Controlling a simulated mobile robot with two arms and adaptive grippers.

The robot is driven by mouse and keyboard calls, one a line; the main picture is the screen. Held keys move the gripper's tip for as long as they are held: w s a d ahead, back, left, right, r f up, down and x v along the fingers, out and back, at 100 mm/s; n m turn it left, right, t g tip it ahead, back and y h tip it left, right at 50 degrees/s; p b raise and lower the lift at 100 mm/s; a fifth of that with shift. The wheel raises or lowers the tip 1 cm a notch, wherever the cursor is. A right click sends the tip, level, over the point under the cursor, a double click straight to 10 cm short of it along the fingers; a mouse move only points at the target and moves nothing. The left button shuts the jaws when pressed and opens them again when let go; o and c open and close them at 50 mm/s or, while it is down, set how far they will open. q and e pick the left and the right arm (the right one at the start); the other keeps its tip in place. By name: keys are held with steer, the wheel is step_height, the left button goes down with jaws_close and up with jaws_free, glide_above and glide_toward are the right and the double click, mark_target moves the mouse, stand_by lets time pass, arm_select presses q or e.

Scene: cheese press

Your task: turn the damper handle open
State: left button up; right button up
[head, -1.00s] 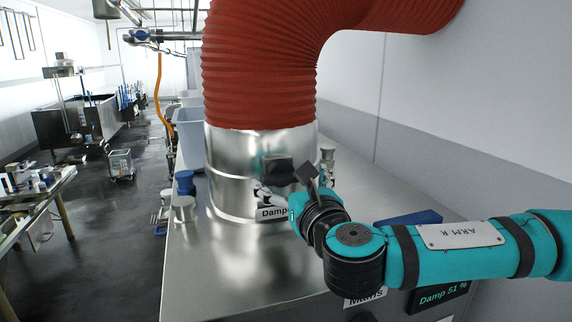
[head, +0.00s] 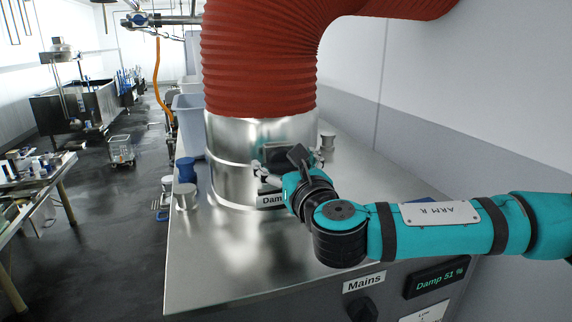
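The damper (head: 225,165) is a shiny metal cylinder under a red ribbed duct (head: 258,60). A label starting "Dam" (head: 270,201) is on its front, partly covered by my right arm. My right gripper (head: 268,168) is at the front of the cylinder, where a dark part shows. My wrist hides most of its fingers and the damper handle, so I cannot tell whether it grips the handle. A dark display (head: 437,277) on the cabinet front reads "Damp 51 %". My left gripper is not in view.
The cylinder stands on a steel cabinet top (head: 215,265). Blue and metal containers (head: 186,180) stand at its left edge. A "Mains" knob (head: 362,311) is on the cabinet front. A wall is close on the right; open floor lies left.

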steer(key=m+b, duration=0.2)
steer(key=m, duration=0.1)
steer(key=shift+f+b, duration=0.2)
steer(key=shift+b, duration=0.2)
steer(key=m+b, duration=0.2)
steer(key=m, duration=0.2)
steer(key=shift+d+m+b, duration=0.15)
steer(key=shift+m+b, duration=0.2)
steer(key=shift+m, duration=0.05)
steer(key=m+b, duration=0.2)
steer(key=m, duration=0.3)
steer(key=shift+f, duration=0.1)
steer(key=shift+w+d+m+b, duration=0.1)
steer(key=shift+m+b, duration=0.6)
steer(key=shift+m, duration=1.8)
steer(key=o, duration=1)
steer(key=shift+c, duration=0.2)
